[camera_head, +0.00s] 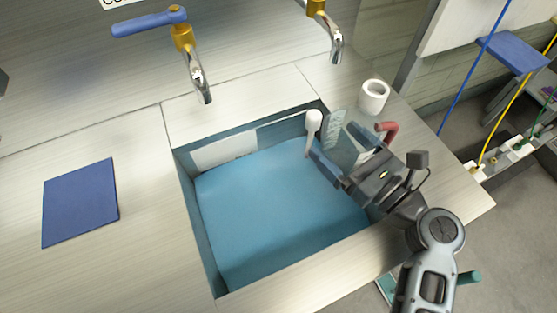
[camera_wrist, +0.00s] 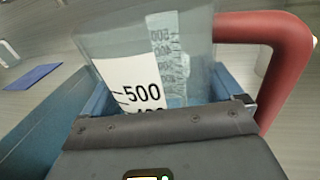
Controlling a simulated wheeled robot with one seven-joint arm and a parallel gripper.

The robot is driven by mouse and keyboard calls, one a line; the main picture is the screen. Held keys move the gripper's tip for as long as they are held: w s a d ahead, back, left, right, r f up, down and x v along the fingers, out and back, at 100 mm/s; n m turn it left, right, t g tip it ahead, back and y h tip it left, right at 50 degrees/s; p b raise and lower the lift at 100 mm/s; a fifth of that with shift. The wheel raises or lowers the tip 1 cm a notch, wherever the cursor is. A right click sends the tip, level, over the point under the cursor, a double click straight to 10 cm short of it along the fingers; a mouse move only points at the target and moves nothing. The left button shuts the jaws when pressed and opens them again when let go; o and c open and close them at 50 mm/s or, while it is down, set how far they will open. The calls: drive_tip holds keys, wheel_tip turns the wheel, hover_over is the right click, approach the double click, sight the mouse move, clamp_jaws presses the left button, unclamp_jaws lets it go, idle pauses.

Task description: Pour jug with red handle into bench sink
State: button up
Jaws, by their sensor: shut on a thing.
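The clear jug (camera_head: 347,137) has a red handle (camera_head: 389,129) and a white graduated scale. It is held over the right back corner of the bench sink (camera_head: 270,215), a blue-floored basin set in the bench. My gripper (camera_head: 352,157) is shut on the jug, with its fingers at the jug's sides. In the wrist view the jug (camera_wrist: 200,60) fills the upper middle, its "500" mark readable and its red handle (camera_wrist: 285,45) to the right. Its lower part is hidden by my gripper (camera_wrist: 165,108). I cannot tell how much liquid is inside.
A white cup-like object (camera_head: 374,96) stands on the bench just behind the jug. A white-topped upright piece (camera_head: 313,121) is close to my left finger. Two taps (camera_head: 196,75) overhang from behind. A blue mat (camera_head: 80,202) lies left of the sink.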

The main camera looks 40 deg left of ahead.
sight(333, 125)
drive_tip(key=shift+r, duration=0.15)
wheel_tip(333, 125, up, 3)
drive_tip(key=p, duration=0.3)
drive_tip(key=shift+p, duration=0.3)
